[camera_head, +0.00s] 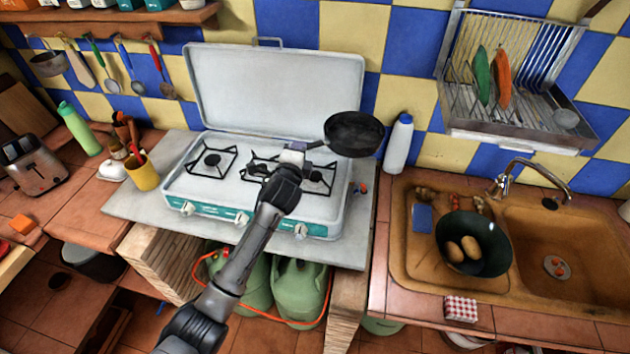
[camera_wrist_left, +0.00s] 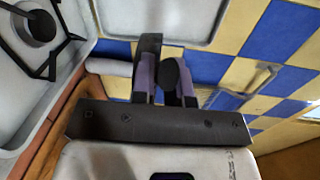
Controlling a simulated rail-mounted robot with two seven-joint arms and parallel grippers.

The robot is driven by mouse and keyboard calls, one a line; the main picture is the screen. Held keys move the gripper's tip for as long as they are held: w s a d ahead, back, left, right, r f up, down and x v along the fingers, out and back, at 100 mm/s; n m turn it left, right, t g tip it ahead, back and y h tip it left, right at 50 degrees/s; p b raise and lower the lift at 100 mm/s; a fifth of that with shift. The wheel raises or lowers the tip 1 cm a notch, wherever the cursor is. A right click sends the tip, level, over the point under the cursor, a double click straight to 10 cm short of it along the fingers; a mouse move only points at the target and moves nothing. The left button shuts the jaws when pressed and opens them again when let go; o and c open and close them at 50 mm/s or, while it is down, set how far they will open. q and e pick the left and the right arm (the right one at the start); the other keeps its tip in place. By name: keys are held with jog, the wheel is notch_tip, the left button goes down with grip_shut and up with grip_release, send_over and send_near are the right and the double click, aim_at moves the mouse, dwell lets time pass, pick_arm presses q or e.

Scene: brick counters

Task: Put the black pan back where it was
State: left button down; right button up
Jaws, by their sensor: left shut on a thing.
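The black pan (camera_head: 353,134) is held in the air above the right end of the gas stove (camera_head: 178,193), near the tiled wall. My left gripper (camera_head: 308,147) is shut on the pan's handle, with the pan to its right in the head view. In the left wrist view, the dark handle (camera_wrist_left: 176,76) shows end-on between the fingers of the left gripper (camera_wrist_left: 165,82); the pan's body cannot be made out there. The stove's lid stands open behind. My right gripper is not in view.
A white bottle (camera_head: 399,143) stands just right of the pan. A metal dish rack (camera_head: 520,138) hangs on the wall above the sink (camera_head: 407,247), where a dark wok (camera_head: 487,231) holds potatoes. Utensils hang at the left. The stove's burners are bare.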

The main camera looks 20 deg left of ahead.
pick_arm(q)
jog(key=shift+w+f, duration=0.25)
jog(key=shift+w, duration=0.05)
jog(key=shift+w+a+f, duration=0.1)
jog(key=shift+a+f, duration=0.1)
jog(key=s+a+f, duration=0.4)
jog(key=a+f, duration=0.6)
jog(key=shift+s+f, duration=0.4)
jog(key=shift+a, duration=0.1)
